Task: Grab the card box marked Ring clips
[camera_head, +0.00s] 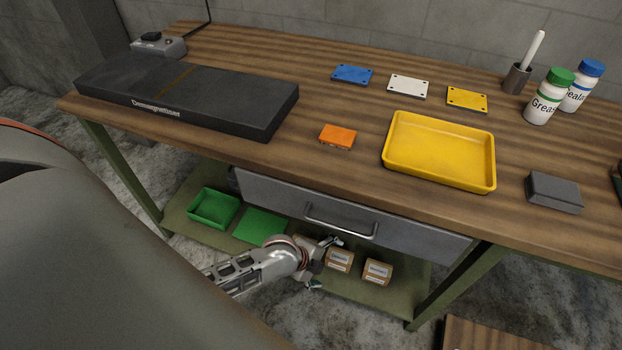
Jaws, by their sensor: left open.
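The left card box (340,259) is nearest my left gripper, and the right card box (378,272) stands a little further right. The label print is too small to read surely, so I cannot tell which is marked Ring clips. My left gripper (328,263) is open and empty, just left of the left box with its fingers pointing toward it. I cannot tell whether they touch. My right gripper is out of view.
A grey drawer (343,216) with a bar handle hangs above the shelf (400,299). A green tray (213,208) and a flat green piece (260,226) lie further left on the shelf. A table leg (450,284) stands to the right. A yellow tray (440,178) is on the tabletop.

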